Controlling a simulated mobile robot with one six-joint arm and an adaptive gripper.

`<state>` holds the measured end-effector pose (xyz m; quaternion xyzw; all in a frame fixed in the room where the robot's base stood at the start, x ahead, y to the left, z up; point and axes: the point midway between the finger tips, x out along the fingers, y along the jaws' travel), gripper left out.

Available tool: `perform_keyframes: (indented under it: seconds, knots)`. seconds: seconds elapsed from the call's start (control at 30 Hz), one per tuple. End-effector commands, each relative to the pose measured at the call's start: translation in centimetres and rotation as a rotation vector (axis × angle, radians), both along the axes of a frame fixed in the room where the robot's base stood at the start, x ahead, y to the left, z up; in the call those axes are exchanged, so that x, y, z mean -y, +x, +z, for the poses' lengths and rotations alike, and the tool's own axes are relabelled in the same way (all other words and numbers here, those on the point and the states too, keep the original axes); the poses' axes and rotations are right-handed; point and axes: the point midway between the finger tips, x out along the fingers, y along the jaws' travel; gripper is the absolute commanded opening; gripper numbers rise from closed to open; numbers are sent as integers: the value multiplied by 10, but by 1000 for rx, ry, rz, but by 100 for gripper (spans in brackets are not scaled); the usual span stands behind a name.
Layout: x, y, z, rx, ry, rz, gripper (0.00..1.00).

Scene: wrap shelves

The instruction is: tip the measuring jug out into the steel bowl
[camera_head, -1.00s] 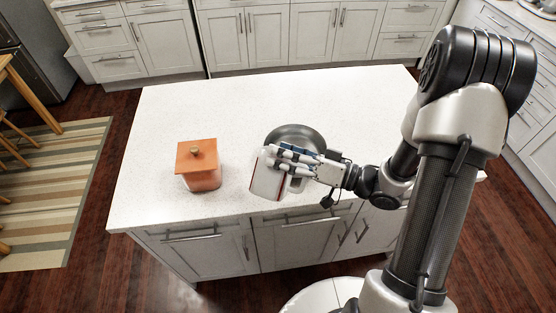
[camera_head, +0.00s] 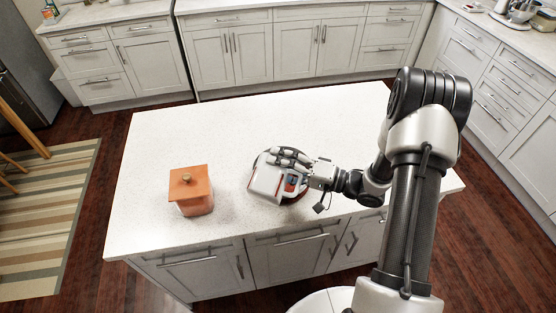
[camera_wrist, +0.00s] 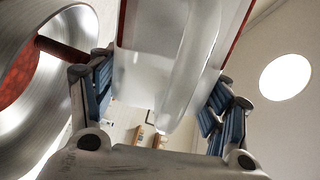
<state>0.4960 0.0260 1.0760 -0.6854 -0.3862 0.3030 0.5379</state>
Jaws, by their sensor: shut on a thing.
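My gripper (camera_head: 288,168) is shut on the measuring jug (camera_head: 265,183), a pale, whitish vessel with red edging, and holds it tilted over the front middle of the island. In the wrist view the jug (camera_wrist: 150,70) fills the space between the blue-padded fingers. The steel bowl (camera_wrist: 75,24) shows at the left of the wrist view, shiny and curved, with a reddish-brown patch inside it. In the head view the bowl is mostly hidden behind the jug and gripper. I cannot tell whether anything is pouring.
An orange lidded box (camera_head: 191,190) stands to the left of the jug on the white island top (camera_head: 215,130). The back and left of the island are clear. Cabinets line the far wall, and a striped rug (camera_head: 45,220) lies at the left.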

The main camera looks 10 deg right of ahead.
Motion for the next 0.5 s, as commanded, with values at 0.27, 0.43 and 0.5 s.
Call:
perform_keyframes:
  seconds: [0.27,0.43,0.5]
  knots:
    - [5,7,6,-182,111,0,11]
    - [8,13,6,-322,196,0,11]
    - [10,16,5,-395,240,0,11]
